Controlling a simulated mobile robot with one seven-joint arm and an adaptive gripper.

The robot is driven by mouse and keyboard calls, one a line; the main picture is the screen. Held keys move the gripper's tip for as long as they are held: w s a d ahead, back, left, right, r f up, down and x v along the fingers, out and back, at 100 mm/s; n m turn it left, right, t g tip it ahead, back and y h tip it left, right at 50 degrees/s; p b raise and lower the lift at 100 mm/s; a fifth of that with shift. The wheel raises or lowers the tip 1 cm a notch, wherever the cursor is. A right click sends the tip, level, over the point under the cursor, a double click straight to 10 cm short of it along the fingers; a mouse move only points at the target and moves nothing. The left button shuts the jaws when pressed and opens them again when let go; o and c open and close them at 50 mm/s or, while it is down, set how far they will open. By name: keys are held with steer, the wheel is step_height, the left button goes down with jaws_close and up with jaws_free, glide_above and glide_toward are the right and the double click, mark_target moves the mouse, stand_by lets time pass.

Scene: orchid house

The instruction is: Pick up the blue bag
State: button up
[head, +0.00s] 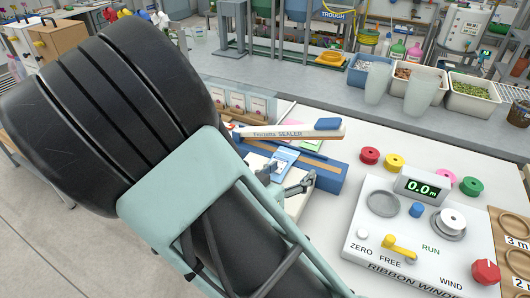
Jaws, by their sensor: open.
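A small blue bag (284,159) with pale markings shows just beyond my gripper, by the white-and-blue sealer (290,133). My gripper (285,180) is open, with its two fingers spread left and right on the near side of the bag. I see no contact between fingers and bag, and the exact gap cannot be told from this one view. My large dark arm and its pale green frame hide much of the left side of the bench.
The sealer's blue base (325,176) lies close right of my gripper. The ribbon winder (419,235) stands at the right, with coloured spools (393,162) behind it. Several packets (237,102) stand behind the sealer. Tubs (417,80) line the back bench.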

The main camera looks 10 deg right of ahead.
mark_target(280, 162)
steer(key=shift+m+t+y, duration=0.4)
steer(key=shift+m+t, duration=0.1)
steer(key=shift+t, duration=0.3)
steer(key=a, duration=0.2)
steer(key=s+a+f, duration=0.1)
steer(key=a, duration=0.4)
steer(key=shift+s+a+f, duration=0.1)
steer(key=shift+s+f, duration=0.05)
steer(key=x, duration=0.5)
steer(key=shift+f, duration=0.1)
steer(key=shift+x, duration=2.8)
steer(key=shift+a, duration=0.2)
steer(key=shift+c, duration=0.4)
steer(key=c, duration=1.1)
